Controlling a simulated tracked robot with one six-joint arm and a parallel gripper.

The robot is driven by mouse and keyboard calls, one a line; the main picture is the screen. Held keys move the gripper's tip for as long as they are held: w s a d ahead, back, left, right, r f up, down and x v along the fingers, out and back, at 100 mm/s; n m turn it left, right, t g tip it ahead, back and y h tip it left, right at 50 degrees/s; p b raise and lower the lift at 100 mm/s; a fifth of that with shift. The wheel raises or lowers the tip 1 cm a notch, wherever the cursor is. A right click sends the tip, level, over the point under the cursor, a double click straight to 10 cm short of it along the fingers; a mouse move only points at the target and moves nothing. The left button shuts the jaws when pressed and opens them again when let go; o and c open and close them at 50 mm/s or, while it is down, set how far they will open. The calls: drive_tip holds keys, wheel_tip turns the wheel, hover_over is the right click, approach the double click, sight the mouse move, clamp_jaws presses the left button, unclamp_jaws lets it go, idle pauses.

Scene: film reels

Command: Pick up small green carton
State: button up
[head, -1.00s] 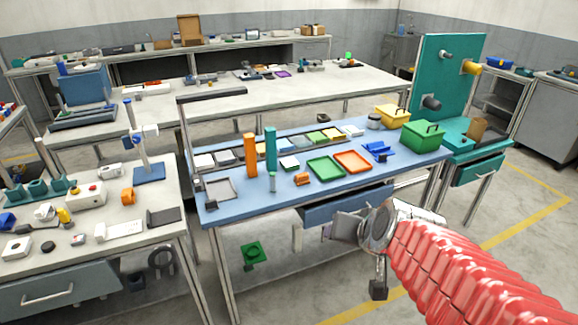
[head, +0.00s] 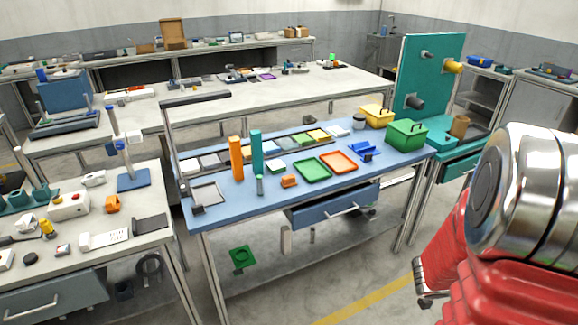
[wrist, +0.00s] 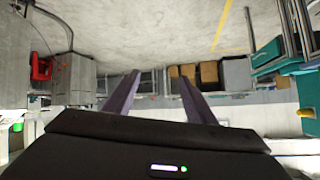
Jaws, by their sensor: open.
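I cannot pick out a small green carton for certain. In the head view a green box with a handle (head: 407,134) stands at the right end of the blue bench, and a small green object (head: 332,57) stands on the far pale table. A green square piece (head: 242,259) shows below the blue bench. In the wrist view my gripper (wrist: 159,74) has its two dark fingers apart, with nothing between them. No green carton is near the fingers there. In the head view my arm fills the right side; the fingers are not clearly seen.
The blue bench (head: 218,214) holds a green tray (head: 312,170), an orange tray (head: 339,162), upright orange and teal blocks and a yellow box (head: 377,116). A teal panel (head: 430,75) stands behind its right end. Bare floor lies in front of the bench.

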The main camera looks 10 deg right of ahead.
drive_tip(key=s+d+f+m+g, duration=0.2)
drive_tip(key=s+g, duration=0.3)
drive_tip(key=s, duration=0.6)
drive_tip(key=shift+s+f+m+g, duration=0.25)
drive_tip(key=shift+s+m+g, duration=0.05)
drive_tip(key=shift+s, duration=0.05)
drive_tip(key=shift+d, duration=0.1)
drive_tip(key=shift+c, duration=0.5)
